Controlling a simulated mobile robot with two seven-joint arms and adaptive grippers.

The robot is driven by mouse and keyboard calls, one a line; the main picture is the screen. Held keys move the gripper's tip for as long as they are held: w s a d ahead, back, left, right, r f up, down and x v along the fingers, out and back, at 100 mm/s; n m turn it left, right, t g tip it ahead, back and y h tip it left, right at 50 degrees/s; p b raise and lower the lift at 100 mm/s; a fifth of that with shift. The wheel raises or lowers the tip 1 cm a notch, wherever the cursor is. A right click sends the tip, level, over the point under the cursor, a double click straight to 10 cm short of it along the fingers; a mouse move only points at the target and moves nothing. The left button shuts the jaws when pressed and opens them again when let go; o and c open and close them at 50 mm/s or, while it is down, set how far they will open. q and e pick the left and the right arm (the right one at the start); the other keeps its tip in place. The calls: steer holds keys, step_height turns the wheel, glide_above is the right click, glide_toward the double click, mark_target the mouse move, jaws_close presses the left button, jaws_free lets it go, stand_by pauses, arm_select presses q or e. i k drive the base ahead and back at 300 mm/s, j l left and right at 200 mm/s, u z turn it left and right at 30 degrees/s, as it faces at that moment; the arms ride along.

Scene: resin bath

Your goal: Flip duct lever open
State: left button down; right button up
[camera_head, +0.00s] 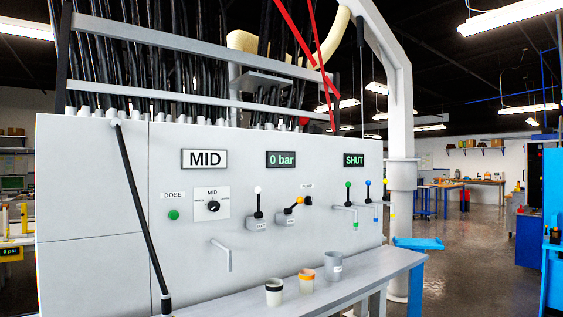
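A grey machine panel (185,255) carries several small levers. A white-knobbed lever (258,203) stands upright, and an orange-tipped lever (293,206) leans up to the right. A green-knobbed lever (348,191) and a blue-knobbed lever (368,190) stand upright at the right, below a display reading SHUT (354,160). A yellow-knobbed lever (386,187) stands near the panel's right edge. Their labels are too small to read, so I cannot tell which is the duct lever. Neither of my grippers is in view.
A grey shelf (350,281) in front of the panel holds several cups, including a grey cup (333,267). A white post (402,190) stands right of the panel. A black hose (140,210) hangs down the panel's left. Open floor (470,250) lies at the right.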

mark_target(258, 190)
steer(key=i+j+z, duration=0.25)
steer(key=i, duration=0.3)
steer(key=i+j+z, duration=0.3)
steer(key=i+j, duration=0.2)
